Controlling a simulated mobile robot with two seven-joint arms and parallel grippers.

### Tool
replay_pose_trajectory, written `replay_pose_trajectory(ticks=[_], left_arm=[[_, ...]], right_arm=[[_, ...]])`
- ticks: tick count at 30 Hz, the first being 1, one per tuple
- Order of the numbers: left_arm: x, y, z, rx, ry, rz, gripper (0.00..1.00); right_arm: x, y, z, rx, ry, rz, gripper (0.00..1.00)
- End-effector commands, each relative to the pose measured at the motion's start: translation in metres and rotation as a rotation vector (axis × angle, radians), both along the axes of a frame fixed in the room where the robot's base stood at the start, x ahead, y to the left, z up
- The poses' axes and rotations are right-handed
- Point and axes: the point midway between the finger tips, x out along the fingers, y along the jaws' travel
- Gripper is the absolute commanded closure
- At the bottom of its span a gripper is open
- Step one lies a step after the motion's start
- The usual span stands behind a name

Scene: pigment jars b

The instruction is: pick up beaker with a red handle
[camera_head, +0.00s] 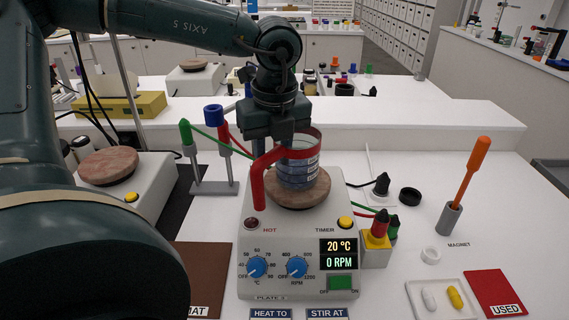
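The clear beaker (299,172) with a red handle (258,183) stands upright on the round brown top of the plate device (300,240). It has a red band at its rim and bluish-grey contents with printed markings. Its handle points left and toward me. My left gripper (283,140) points down from above, right at the back of the beaker's rim. Its fingers are largely hidden behind the rim and handle, so I cannot tell whether they touch or grip the beaker. My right gripper is not in view.
A stand with green and blue-topped pieces (214,150) is left of the beaker. A yellow block with red and green plugs (376,243) is right. An orange-handled tool (472,172) stands in a grey holder. A white tray (418,302) sits front right. My arm covers the left side.

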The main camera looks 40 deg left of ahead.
Motion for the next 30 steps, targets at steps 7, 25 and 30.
replay_pose_trajectory(ticks=[7,25,30], left_arm=[[0.0000,-0.0002,0.0002,0.000,0.000,0.000,0.92],[-0.0009,-0.0002,-0.0006,0.001,0.003,-0.001,1.00],[-0.0003,0.0002,0.0047,0.002,0.001,0.000,1.00]], right_arm=[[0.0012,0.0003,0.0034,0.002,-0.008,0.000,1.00],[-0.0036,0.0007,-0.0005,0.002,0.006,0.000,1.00],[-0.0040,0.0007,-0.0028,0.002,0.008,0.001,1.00]])
